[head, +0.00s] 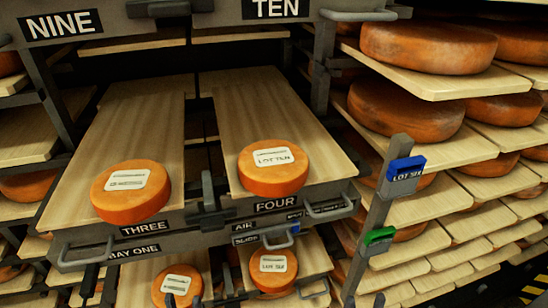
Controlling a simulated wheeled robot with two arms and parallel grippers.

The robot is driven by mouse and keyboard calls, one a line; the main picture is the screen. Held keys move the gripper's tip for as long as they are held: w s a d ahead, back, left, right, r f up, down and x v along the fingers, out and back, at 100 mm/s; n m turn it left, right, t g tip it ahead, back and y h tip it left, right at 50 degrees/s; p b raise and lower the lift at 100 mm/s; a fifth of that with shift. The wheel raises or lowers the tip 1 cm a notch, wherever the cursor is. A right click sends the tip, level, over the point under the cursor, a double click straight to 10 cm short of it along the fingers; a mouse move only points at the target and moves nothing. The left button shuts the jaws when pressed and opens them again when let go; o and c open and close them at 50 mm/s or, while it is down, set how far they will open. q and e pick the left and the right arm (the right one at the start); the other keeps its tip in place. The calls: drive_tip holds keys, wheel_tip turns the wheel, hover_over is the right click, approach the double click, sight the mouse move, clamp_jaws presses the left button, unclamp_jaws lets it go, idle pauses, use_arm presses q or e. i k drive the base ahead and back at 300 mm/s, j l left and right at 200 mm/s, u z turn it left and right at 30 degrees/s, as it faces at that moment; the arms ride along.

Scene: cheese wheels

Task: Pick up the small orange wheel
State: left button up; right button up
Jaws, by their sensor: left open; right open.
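Several small orange wheels with pale labels are in the head view, and I cannot tell which one the task means. One orange wheel (130,205) lies at the front of the board marked THREE. Another orange wheel (273,181), labelled LOT TEN, lies at the front of the board marked FOUR. Two more, a lower left wheel (178,291) and a lower right wheel (273,275), are on the level below. Dark finger-like parts at the bottom edge appear to be my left gripper (129,288) and my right gripper (264,286), open and empty. Their full shapes are cut off or unclear.
Wooden boards THREE (135,118) and FOUR (262,98) rest in a grey metal rack with front handles. A post with a blue tag (403,168) and a green tag (380,236) stands to the right. Large wheels (428,47) fill shelves beyond it.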

sight(275, 272)
drive_tip(key=z, duration=4.65)
drive_tip(key=u, duration=4.65)
drive_tip(key=k+j+u, duration=0.2)
drive_tip(key=k+u, duration=0.25)
